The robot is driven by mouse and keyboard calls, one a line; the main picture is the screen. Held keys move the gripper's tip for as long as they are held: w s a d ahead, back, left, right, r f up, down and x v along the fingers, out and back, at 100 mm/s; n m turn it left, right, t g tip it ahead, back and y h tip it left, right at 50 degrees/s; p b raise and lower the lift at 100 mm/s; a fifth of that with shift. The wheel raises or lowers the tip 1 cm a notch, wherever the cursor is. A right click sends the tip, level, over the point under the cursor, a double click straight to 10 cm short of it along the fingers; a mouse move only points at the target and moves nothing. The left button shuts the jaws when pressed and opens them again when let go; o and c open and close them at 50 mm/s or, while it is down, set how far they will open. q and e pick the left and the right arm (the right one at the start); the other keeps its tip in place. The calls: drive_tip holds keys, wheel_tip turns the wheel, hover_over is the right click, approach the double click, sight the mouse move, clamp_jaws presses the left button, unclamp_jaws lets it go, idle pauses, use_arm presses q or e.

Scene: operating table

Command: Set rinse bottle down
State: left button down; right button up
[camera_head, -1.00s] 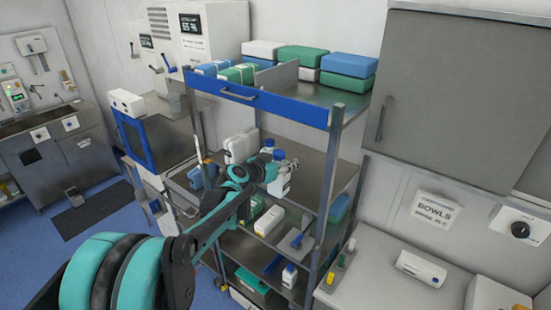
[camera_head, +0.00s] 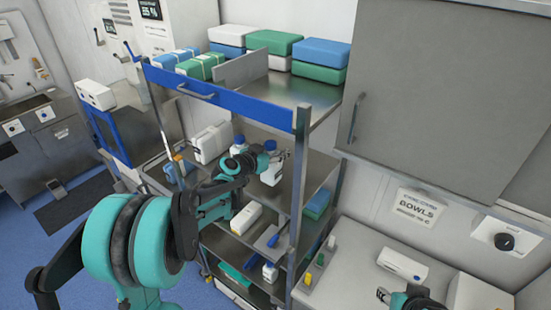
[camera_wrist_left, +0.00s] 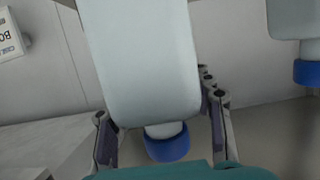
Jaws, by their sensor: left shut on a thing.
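The rinse bottle (camera_head: 269,176), white with a blue cap, is upright at the upper open shelf (camera_head: 312,174) of the cart. My left gripper (camera_head: 281,157) is shut on it. In the left wrist view the bottle's white body (camera_wrist_left: 145,60) and blue cap (camera_wrist_left: 168,145) sit between the fingers (camera_wrist_left: 162,125). Whether its base touches the shelf is hard to tell. A second blue-capped bottle (camera_head: 239,146) stands close by, partly hidden by my arm, and also shows in the left wrist view (camera_wrist_left: 292,20). My right gripper (camera_head: 384,295) shows at the lower right; its jaws are too small to read.
Wrapped packs (camera_head: 322,50) lie on the cart's top. A white canister (camera_head: 211,142) stands left of the bottles. A cart post (camera_head: 297,190) rises just right of the held bottle. Lower shelves hold a white box (camera_head: 246,219) and small items. A counter (camera_head: 350,268) lies right.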

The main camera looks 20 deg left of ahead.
use_arm(q)
drive_tip(key=shift+s+f, duration=0.1)
drive_tip(key=shift+f, duration=1.6)
drive_tip(key=shift+f, duration=0.1)
drive_tip(key=c, duration=0.6)
unclamp_jaws()
drive_tip(key=shift+c, duration=0.2)
